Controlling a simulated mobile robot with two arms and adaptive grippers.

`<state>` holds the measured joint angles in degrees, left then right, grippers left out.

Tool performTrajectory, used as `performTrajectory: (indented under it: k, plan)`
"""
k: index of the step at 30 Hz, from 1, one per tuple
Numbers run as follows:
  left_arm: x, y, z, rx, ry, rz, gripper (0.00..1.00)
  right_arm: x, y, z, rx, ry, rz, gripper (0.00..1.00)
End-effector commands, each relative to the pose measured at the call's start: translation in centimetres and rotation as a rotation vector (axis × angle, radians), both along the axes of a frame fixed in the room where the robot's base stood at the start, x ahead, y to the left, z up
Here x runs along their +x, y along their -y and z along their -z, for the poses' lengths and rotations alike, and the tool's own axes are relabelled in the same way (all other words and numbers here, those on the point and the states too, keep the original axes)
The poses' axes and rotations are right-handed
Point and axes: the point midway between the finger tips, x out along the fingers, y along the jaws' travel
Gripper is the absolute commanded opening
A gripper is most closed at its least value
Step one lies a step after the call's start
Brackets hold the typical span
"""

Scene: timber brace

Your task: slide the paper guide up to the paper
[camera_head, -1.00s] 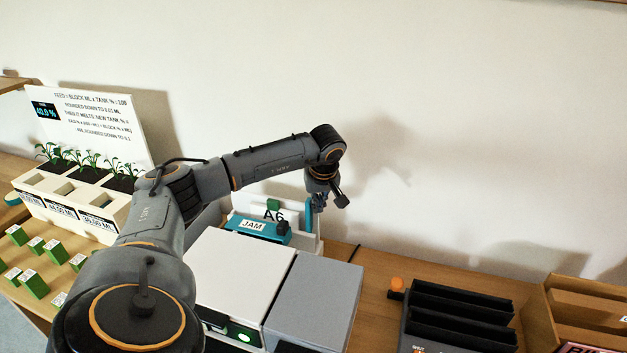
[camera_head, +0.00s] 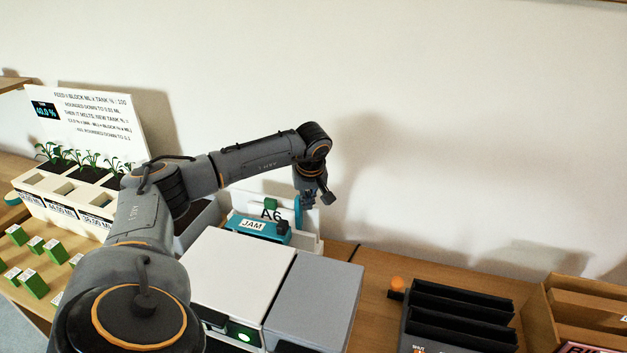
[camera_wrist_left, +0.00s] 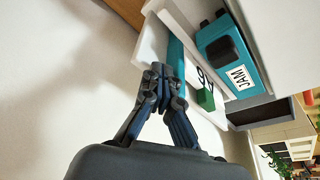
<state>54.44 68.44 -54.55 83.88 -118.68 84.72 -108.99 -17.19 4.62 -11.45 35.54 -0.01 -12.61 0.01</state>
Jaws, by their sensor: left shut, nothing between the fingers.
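The paper guide appears to be the upright teal strip (camera_head: 298,211) at the right of the white tray behind the printer-like box; it also shows in the left wrist view (camera_wrist_left: 176,56). A white panel marked A6 (camera_head: 270,215), with a green block (camera_head: 271,203) on it, stands left of the strip. I cannot make out a separate paper edge. My left gripper (camera_head: 309,200) is shut and empty, with its fingertips at the strip's right side. In the left wrist view the gripper (camera_wrist_left: 163,76) is against or very close to the strip; contact is unclear. My right gripper is not visible.
A teal JAM unit (camera_head: 256,229) with a black knob sits in front of the panel. A white box (camera_head: 240,275) and grey box (camera_head: 315,295) stand nearer. A black slotted rack (camera_head: 460,315) is at right. The wall is close behind; table right of the tray is clear.

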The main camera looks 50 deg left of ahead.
Motion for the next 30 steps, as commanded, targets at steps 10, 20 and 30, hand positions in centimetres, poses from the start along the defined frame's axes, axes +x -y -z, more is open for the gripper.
performTrajectory:
  k: [10,20,30]
  plan:
    - [-0.6,-1.0,0.0,0.001,-0.001,-0.002,0.0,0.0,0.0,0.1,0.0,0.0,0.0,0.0]
    - [-1.1,-1.9,0.0,0.001,-0.001,-0.003,0.0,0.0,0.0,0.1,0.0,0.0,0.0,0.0]
    - [-1.5,-2.8,0.0,0.002,-0.001,-0.002,0.0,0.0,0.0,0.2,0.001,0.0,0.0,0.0]
